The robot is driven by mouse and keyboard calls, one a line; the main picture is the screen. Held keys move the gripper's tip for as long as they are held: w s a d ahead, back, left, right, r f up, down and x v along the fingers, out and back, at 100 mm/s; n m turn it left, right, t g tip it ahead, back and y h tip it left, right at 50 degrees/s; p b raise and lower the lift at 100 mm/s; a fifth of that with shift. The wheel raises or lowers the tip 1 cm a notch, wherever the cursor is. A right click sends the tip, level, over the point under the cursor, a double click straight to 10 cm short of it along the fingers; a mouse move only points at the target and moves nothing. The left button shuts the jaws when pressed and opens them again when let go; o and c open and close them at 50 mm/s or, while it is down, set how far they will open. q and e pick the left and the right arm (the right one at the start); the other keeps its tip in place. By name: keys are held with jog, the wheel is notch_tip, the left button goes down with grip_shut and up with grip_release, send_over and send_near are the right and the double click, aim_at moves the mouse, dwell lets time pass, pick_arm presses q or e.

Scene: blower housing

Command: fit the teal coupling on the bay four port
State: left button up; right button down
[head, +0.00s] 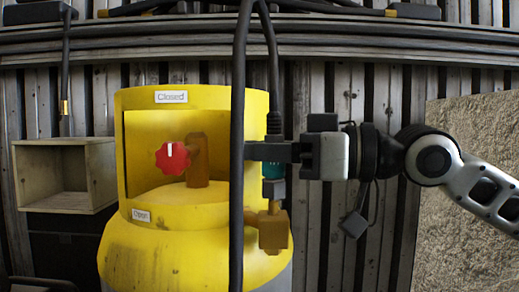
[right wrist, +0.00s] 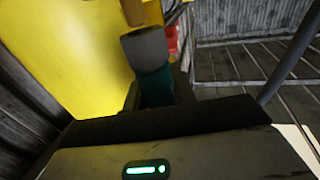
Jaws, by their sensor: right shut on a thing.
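The teal coupling (head: 272,168) is upright between the fingers of my right gripper (head: 270,152), in front of the yellow cylinder's right side. A dark cable runs up from its top. A grey square end piece (head: 273,190) sits at its lower end. In the right wrist view the coupling (right wrist: 155,88) shows beyond the dark gripper body, with the grey piece (right wrist: 145,45) at its far end. A brass fitting (head: 272,228) is just below the grey piece; I cannot tell whether they touch. No bay number is readable. My left gripper is not in view.
The yellow cylinder (head: 170,240) has a red knob (head: 173,158) and "Closed" and "Open" labels. A thick dark cable (head: 238,220) hangs in front of it, crossing near the gripper. An open wooden box (head: 65,142) is at left, a rough stone-like panel (head: 470,220) at right.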

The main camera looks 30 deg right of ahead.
jog(key=shift+f+b, duration=0.55)
jog(key=shift+f, duration=0.05)
jog(key=shift+f+b, duration=0.35)
jog(key=shift+f+b, duration=0.3)
jog(key=shift+b, duration=0.05)
jog(key=c, duration=1.1)
grip_release()
jog(key=shift+o, duration=0.2)
